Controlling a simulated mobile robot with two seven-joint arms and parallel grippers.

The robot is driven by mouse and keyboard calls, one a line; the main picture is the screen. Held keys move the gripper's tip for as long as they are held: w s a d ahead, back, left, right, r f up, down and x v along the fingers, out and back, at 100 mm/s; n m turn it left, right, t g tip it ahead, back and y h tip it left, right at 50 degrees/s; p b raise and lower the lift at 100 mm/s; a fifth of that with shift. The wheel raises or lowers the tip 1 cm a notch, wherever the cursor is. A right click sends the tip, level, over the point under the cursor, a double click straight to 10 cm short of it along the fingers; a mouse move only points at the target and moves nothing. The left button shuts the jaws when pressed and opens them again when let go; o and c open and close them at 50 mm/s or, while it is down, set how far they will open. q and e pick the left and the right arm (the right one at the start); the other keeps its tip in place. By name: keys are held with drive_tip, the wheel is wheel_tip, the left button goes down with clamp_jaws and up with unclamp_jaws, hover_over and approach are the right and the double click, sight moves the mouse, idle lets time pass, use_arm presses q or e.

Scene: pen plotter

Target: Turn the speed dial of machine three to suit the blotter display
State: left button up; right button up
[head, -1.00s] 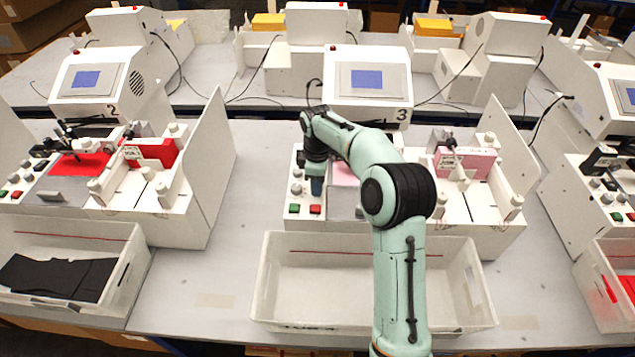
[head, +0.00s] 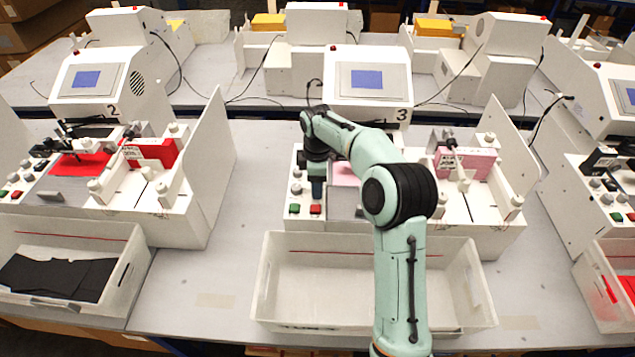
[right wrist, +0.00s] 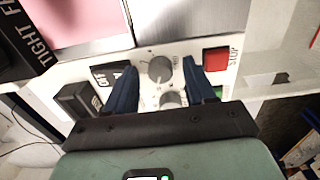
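Machine three (head: 340,110), marked 3, stands in the middle with a blue display (head: 366,79); its text is too small to read. My right gripper (head: 317,188) is over its control panel, left of the pink sheet (head: 346,174). In the right wrist view the open blue fingers (right wrist: 160,72) stand either side of a grey dial (right wrist: 160,69), with visible gaps on both sides. A second grey knob (right wrist: 172,100) sits nearer the palm, partly hidden. The panel lettering is too small to read surely. My left gripper is not in view.
A red STOP button (right wrist: 216,60) lies just right of the fingers, with a green button (right wrist: 217,92) partly hidden beside it. A black switch block (right wrist: 78,101) is left. An empty white bin (head: 300,285) stands before the machine. Machine two (head: 85,85) is left.

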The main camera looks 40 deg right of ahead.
wheel_tip(320, 180, up, 13)
drive_tip(key=shift+r, duration=0.2)
idle(0.5)
idle(0.5)
